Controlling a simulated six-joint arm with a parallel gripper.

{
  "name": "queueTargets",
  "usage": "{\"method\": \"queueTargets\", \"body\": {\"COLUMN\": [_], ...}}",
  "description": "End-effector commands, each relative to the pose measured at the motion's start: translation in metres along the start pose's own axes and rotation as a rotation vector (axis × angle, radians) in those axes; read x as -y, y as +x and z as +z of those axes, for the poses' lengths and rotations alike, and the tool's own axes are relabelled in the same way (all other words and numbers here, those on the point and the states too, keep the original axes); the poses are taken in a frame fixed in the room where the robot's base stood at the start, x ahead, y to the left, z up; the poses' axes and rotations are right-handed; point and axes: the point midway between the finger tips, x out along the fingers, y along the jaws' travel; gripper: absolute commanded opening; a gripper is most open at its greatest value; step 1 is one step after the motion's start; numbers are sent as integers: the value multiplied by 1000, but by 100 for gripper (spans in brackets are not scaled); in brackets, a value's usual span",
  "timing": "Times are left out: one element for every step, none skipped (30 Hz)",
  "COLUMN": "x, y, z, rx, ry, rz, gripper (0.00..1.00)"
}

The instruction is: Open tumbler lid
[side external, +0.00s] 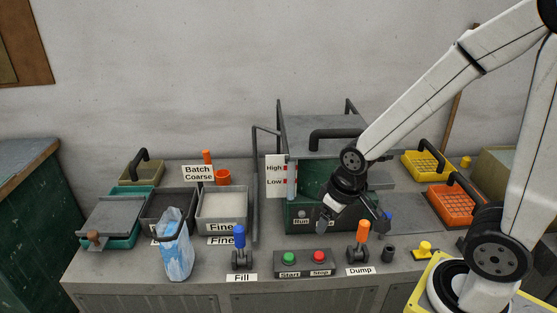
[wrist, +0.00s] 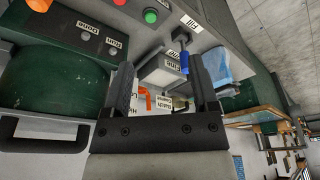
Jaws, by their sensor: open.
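The tumbler is a boxy machine with a dark green drum (side external: 313,176) and a grey lid (side external: 300,138) on top. The lid has a black bar handle (side external: 335,133) at its front. In the wrist view the green drum (wrist: 50,75) fills the left side, with the black handle (wrist: 45,147) below it. I cannot tell how tightly the lid sits. My gripper (side external: 353,220) is open and empty, in front of the machine and below the handle, hiding part of the front panel. The fingers also show in the wrist view (wrist: 161,70), apart from the handle.
In front stand a blue Fill lever (side external: 239,238), a Start/Stop box (side external: 304,264) and an orange Dump lever (side external: 361,235). Bins (side external: 222,232) and a blue bag (side external: 177,250) are left. Yellow (side external: 426,164) and orange (side external: 452,204) baskets are right. Posts flank the lid.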

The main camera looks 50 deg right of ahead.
Motion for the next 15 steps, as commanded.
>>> {"method": "queueTargets", "body": {"x": [-1, -2, -4, -6, -8, -12, -15, -19, -25, -30, -35, -43, -50, -57, -67], "y": [0, -1, -1, -2, -3, -4, -5, -6, -9, -10, -12, -15, -18, -20, -24], "z": [-2, -4, -8, -11, -15, -20, -25, -30, -39, -45, -52, -61, -68, -75, -84], "rx": [0, 0, 0, 0, 0, 2, 2, 4, 5, 7, 9, 13, 15, 19, 23], "ry": [-4, -9, -17, -27, -37, -53, -69, -85, -110, -130, -152, -183, -207, -233, -267], "rz": [1, 2, 4, 5, 7, 11, 13, 16, 21, 24, 28, 33, 38, 42, 48], "gripper": [76, 76, 76, 76, 76, 76, 76, 76, 76, 76, 76, 76, 76, 76, 76]}}
